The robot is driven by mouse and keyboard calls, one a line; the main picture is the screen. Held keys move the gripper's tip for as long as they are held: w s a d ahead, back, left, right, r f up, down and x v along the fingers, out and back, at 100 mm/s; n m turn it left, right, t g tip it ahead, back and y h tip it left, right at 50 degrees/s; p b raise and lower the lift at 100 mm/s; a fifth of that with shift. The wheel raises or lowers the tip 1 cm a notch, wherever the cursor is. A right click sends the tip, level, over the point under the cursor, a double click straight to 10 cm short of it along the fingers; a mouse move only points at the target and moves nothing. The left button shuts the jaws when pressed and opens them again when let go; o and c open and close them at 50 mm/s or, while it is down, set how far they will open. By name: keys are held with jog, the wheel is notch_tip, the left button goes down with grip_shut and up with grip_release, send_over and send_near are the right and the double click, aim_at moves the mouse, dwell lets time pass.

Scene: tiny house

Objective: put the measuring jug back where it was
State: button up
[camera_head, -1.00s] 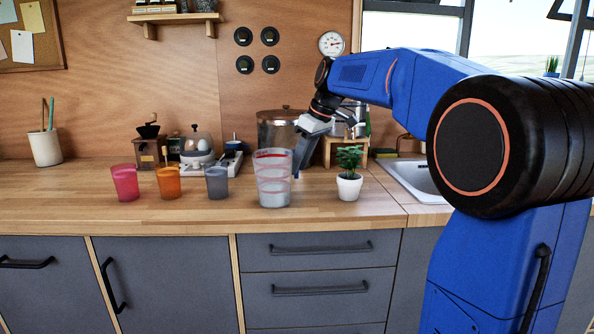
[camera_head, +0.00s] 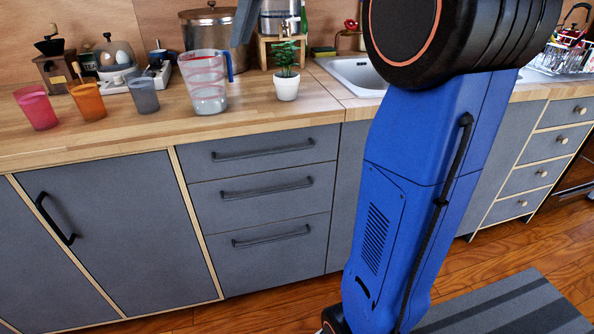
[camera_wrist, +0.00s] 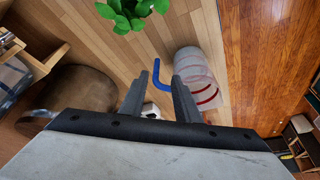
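The measuring jug (camera_head: 207,92), clear with red bands and a blue handle (camera_head: 229,66), stands upright on the wooden counter, handle to the right. In the wrist view the jug (camera_wrist: 199,72) is right of centre, its blue handle (camera_wrist: 156,76) just beyond the fingertips. My gripper (camera_wrist: 160,82) is open and empty, its two dark fingers apart, above the handle and apparently not touching it. In the head view only a grey part of the gripper shows at the top edge, above the jug's handle; the rest is out of frame.
A pink cup (camera_head: 36,107), an orange cup (camera_head: 87,101) and a grey cup (camera_head: 143,94) stand left of the jug. A small potted plant (camera_head: 286,84) stands close on its right. A large metal pot (camera_head: 209,34) is behind. Bare counter (camera_head: 180,128) lies in front.

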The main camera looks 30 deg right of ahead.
jog(key=s+a+f+m+h, duration=0.1)
jog(key=s+a+f+m, duration=0.1)
jog(key=s+f, duration=1.3)
jog(key=s+a+f+m+t+h, duration=0.1)
jog(key=s+f+m, duration=0.4)
jog(key=s+f, duration=1.1)
jog(key=shift+s+a+f+h, duration=0.3)
jog(key=shift+s+a+h, duration=0.2)
jog(key=shift+s, duration=0.6)
